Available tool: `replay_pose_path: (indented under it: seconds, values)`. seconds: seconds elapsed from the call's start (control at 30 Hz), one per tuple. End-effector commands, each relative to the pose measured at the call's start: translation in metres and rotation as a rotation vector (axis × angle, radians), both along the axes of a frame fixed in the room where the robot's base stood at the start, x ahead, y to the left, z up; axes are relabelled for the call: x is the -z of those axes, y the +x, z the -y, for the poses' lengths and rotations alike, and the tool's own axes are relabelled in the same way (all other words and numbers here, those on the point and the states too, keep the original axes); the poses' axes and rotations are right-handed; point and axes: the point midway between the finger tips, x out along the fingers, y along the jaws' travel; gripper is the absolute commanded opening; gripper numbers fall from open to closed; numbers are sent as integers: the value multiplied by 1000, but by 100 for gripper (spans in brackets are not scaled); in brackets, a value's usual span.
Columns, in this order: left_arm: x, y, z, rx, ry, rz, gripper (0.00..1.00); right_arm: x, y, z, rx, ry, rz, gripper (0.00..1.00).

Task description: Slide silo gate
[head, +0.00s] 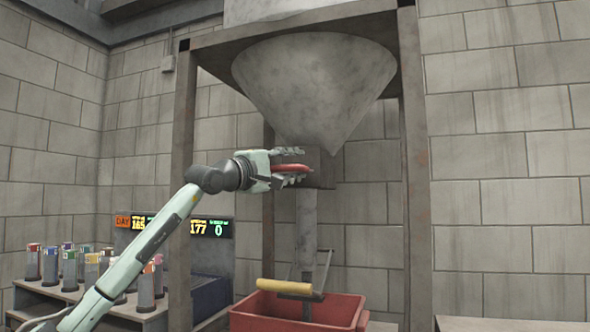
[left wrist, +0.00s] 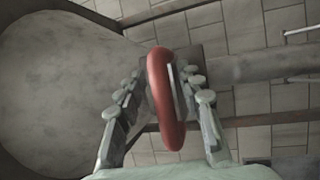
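The silo (head: 315,85) is a grey cone hanging in a metal frame, with a dark gate box (head: 322,168) at its outlet. The gate's red handle (head: 291,168) sticks out from the left of that box. My left gripper (head: 300,166) is at the handle, with fingers above and below it in the head view. In the left wrist view, the red loop handle (left wrist: 160,98) stands between the spread fingers (left wrist: 165,92), with gaps visible beside it. The fingers look open; contact is not clear. My right gripper is not in view.
A grey spout (head: 307,225) drops from the gate toward a red bin (head: 295,312). A yellow-handled lever (head: 289,289) is over the bin. Several capped tubes (head: 92,262) stand on a rack at left. Frame posts (head: 183,200) flank the silo. A lit display (head: 210,228) is behind.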

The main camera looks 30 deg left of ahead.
Motion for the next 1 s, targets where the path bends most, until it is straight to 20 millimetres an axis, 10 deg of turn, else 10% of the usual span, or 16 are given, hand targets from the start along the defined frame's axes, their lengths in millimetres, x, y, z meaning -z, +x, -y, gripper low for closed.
replay_pose_path:
  seconds: [0.53,1.0]
  values:
    - [6,-9,-3,-3,1,-8,33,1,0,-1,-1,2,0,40]
    - [23,-96,-18,-8,7,-12,33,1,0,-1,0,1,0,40]
